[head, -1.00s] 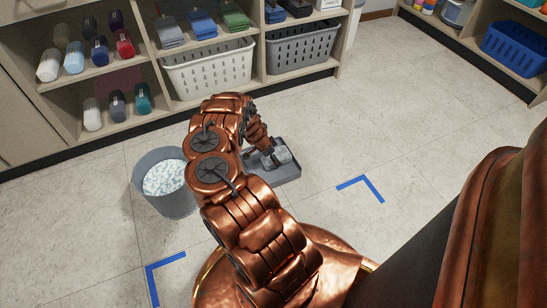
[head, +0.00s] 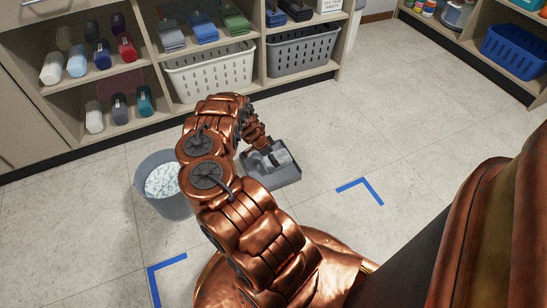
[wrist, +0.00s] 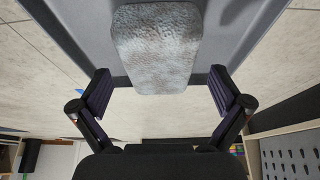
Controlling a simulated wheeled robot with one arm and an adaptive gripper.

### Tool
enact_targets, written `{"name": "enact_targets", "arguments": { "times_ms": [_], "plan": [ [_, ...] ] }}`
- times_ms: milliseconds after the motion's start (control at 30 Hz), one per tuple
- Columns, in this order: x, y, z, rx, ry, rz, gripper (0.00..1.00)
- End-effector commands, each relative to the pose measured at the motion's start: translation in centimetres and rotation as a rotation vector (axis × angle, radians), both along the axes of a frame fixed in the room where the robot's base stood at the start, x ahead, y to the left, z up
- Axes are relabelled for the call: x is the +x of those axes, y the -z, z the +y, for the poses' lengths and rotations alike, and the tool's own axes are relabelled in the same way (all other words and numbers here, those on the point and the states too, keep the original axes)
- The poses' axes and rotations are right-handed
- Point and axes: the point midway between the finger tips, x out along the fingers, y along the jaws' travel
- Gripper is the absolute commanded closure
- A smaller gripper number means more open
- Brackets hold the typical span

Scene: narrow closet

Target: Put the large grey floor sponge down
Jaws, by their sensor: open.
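The large grey sponge (head: 281,158) lies in a shallow grey tray (head: 288,179) on the floor, partly hidden by my arm in the head view. In the wrist view the sponge (wrist: 157,45) is a rounded, mottled grey block, flat on the bottom of the tray (wrist: 82,28). My gripper (wrist: 160,76) is open and empty. Its two dark fingers stand wide apart, one on each side and clear of the sponge's near end. In the head view my gripper (head: 262,146) is at the tray's left side, its fingers hard to make out.
A grey bucket (head: 187,204) with whitish, speckled contents stands left of the tray. Shelves with bottles, folded cloths, a white basket (head: 210,73) and a dark grey basket (head: 302,50) stand behind. Blue corner marks (head: 362,188) lie on the floor. The floor at right is clear.

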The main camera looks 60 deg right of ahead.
Motion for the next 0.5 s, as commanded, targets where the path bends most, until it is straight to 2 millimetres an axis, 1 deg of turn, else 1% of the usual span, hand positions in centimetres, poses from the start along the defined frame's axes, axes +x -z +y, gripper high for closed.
{"name": "enact_targets", "arguments": {
  "times_ms": [33,300,500],
  "plan": [
    [0.4,-1.1,0.3,-0.001,-0.002,-0.002,0.00],
    [1.1,-4.6,1.5,0.000,-0.001,0.000,0.00],
    [1.5,-6.7,2.3,0.000,-0.001,0.002,0.00]
  ]
}}
